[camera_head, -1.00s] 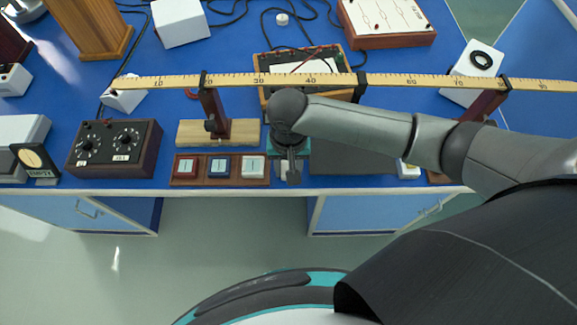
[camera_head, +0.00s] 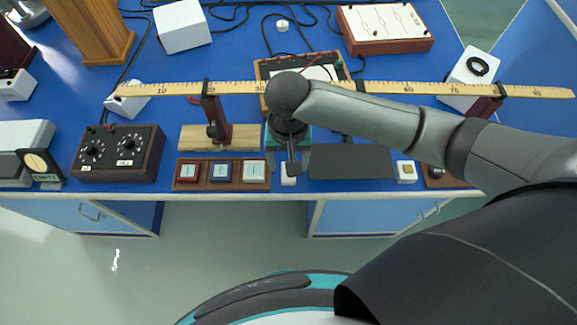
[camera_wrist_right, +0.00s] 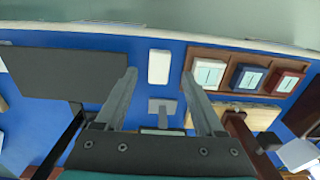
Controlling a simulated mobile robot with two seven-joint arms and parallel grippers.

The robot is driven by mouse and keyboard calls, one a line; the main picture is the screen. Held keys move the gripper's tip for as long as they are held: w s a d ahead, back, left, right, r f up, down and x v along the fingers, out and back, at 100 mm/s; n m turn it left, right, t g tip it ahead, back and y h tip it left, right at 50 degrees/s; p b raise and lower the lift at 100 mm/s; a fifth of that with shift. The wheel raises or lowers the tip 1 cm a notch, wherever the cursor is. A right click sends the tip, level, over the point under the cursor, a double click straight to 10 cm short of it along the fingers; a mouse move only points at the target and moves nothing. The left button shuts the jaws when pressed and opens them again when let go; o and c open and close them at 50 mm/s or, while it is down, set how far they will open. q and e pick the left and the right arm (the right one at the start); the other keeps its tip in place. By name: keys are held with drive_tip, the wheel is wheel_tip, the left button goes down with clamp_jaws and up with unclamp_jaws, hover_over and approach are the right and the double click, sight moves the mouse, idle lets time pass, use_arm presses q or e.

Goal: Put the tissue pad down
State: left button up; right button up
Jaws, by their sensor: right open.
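The tissue pad appears as a small white rounded block (camera_wrist_right: 159,67) lying flat on the blue bench near its front edge, between the dark mat and the wooden strip of coloured tiles. It also shows in the head view (camera_head: 288,181), just below my right gripper (camera_head: 291,166). In the right wrist view, the two fingers of my right gripper (camera_wrist_right: 158,76) stand apart, one to each side of the pad in the picture, with nothing held. The gap in height between fingertips and pad is hard to judge. My left gripper is not in view.
A dark mat (camera_head: 350,161) lies right of the pad. A wooden strip with red, blue and white tiles (camera_head: 221,185) lies left. A long yellow rule (camera_head: 410,87) on stands spans the bench behind. The front bench edge (camera_head: 330,197) is close.

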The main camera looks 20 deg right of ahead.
wheel_tip(320, 180, up, 6)
drive_tip(key=p, duration=0.1)
drive_tip(key=shift+r, duration=0.2)
idle(0.4)
